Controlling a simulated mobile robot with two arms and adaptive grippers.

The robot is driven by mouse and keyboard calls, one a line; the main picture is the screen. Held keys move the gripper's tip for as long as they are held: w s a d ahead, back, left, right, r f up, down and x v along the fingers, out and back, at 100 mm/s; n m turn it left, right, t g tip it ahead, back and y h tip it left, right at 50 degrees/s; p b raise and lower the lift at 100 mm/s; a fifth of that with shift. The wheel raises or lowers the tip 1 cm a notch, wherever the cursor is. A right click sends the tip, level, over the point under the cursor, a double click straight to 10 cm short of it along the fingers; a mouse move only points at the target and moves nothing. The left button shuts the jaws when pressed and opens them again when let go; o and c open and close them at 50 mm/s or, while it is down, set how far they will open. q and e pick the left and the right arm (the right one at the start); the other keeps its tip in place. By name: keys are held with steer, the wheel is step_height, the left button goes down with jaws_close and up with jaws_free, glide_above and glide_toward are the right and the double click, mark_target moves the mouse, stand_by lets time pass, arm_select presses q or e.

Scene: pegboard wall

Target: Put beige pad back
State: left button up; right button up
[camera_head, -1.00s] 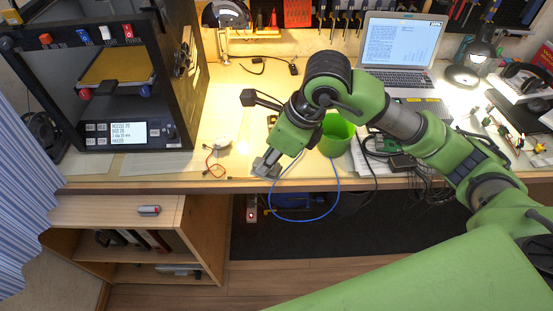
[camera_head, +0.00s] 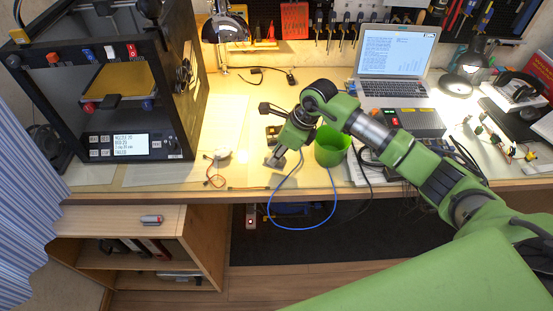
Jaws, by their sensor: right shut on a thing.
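My right gripper (camera_head: 276,159) points down over the front part of the desk, left of the green bin and a little in from the front edge. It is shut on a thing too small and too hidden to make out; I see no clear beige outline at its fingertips. A flat tan-yellow plate (camera_head: 122,86) lies inside the black 3D printer (camera_head: 185,62) at the left; I cannot tell whether it is the beige pad. No other beige pad stands out. My left gripper is not in view.
A green bin (camera_head: 332,147) stands close to the right of my gripper. A laptop (camera_head: 396,55), a lamp (camera_head: 457,84) and loose electronics fill the right side. A cable (camera_head: 213,172) lies to the left. The wooden desk (camera_head: 235,115) is mostly clear behind it.

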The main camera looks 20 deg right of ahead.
step_height(320, 180, down, 2)
steer(key=shift+s+f+p, duration=0.1)
steer(key=shift+f+p, duration=0.1)
steer(key=shift+p, duration=0.25)
steer(key=shift+f, duration=0.25)
steer(key=shift+f+b, duration=0.25)
steer(key=shift+b, duration=0.05)
steer(key=o, duration=1)
steer(key=shift+r, duration=0.1)
steer(key=shift+r, duration=0.1)
